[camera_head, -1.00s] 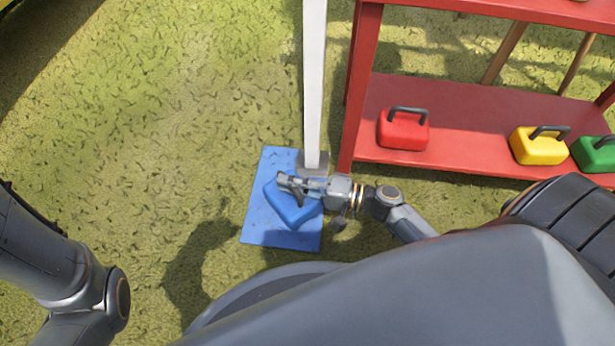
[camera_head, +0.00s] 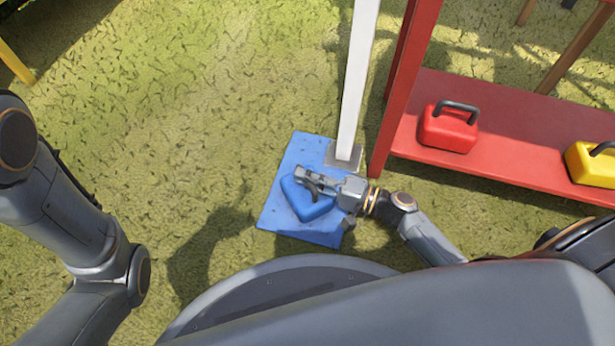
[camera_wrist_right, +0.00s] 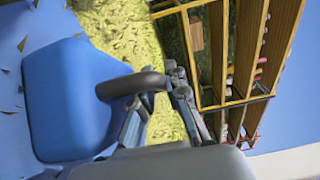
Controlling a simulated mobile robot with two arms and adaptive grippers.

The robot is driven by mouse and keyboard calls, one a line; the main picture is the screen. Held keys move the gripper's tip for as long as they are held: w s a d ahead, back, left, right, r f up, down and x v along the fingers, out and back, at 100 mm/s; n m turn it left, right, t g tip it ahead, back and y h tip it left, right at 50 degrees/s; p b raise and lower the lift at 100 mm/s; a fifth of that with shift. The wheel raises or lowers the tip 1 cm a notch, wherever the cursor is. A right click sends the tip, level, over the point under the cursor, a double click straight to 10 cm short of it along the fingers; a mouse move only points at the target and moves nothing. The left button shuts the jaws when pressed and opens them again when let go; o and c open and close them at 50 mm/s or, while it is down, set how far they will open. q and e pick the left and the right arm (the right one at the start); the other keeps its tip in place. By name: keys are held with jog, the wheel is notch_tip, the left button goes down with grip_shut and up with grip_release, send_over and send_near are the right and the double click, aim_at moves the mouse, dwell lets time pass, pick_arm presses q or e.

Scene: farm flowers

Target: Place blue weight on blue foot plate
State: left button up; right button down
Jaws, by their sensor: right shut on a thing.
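The blue weight (camera_head: 303,203) is a block with a dark handle. It is over the blue foot plate (camera_head: 313,148), a flat sheet on the ground; I cannot tell whether it touches the plate. My right gripper (camera_head: 311,181) is shut on the weight's handle and partly covers the weight. In the right wrist view the weight (camera_wrist_right: 65,100) is at the left, and its dark handle runs into the gripper fingers (camera_wrist_right: 155,100). Blue plate surface (camera_wrist_right: 22,125) shows beside it. My left arm is at the left of the head view, but its gripper is out of view.
A white post (camera_head: 358,85) stands on a grey base at the plate's far edge. A red shelf (camera_head: 500,120) at the right holds a red weight (camera_head: 448,131) and a yellow weight (camera_head: 592,164). Open grass lies left of the plate.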

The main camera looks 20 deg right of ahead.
jog(key=shift+w+r, duration=0.1)
jog(key=shift+r, duration=0.2)
jog(key=shift+f, duration=0.1)
jog(key=c, duration=1.4)
grip_release()
jog(key=shift+f, duration=0.2)
jog(key=shift+o, duration=0.2)
jog(key=shift+r, duration=0.1)
jog(key=p+v, duration=0.4)
jog(key=v, duration=0.8)
jog(key=shift+p, duration=0.3)
